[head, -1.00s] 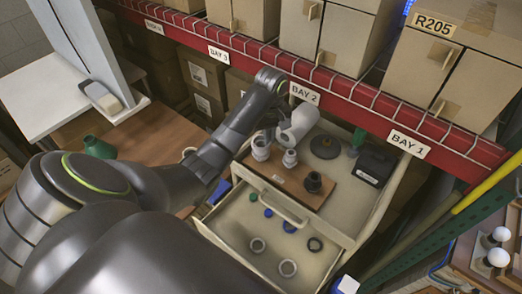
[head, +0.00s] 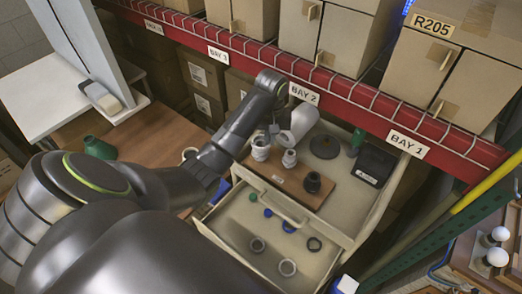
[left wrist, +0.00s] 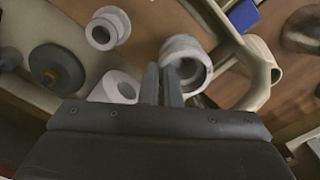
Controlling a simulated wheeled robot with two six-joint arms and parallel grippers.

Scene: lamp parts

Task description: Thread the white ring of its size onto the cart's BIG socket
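My left gripper (head: 275,129) is just beside and above the large socket. Its fingers (left wrist: 161,72) are close together with a narrow gap, and the right finger overlaps the collar's edge. My right gripper is not in view.
A white cylinder (head: 304,120), dark disc (head: 324,146) and black box (head: 374,166) stand behind the board. The red shelf beam (head: 350,92) runs close behind the cart.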

